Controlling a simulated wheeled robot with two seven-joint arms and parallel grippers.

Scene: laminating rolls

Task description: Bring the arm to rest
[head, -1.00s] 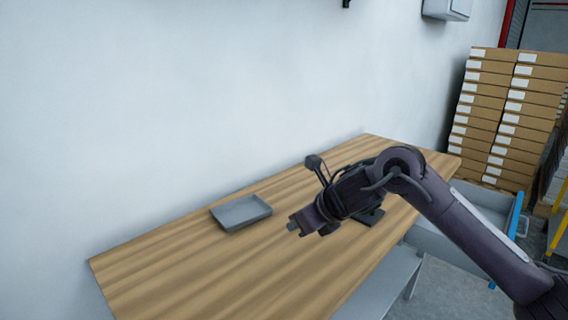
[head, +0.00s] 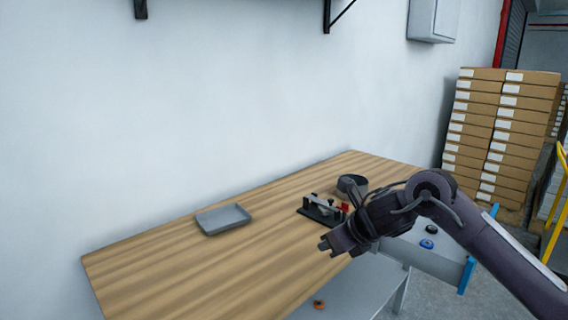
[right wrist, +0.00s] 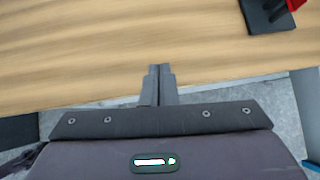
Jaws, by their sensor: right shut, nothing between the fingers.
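My right gripper (head: 326,246) is at the front edge of the wooden table, its arm coming in from the right. In the right wrist view its fingers (right wrist: 160,72) are together with nothing between them, over the table's edge. My left gripper is not in view.
On the table (head: 170,270) are a grey tray (head: 223,218), a black device with a red part (head: 320,208) and a dark round roll (head: 352,184). An open drawer (head: 425,256) holds small round items. A shelf (head: 350,290) lies below. Stacked boxes (head: 500,130) stand behind right.

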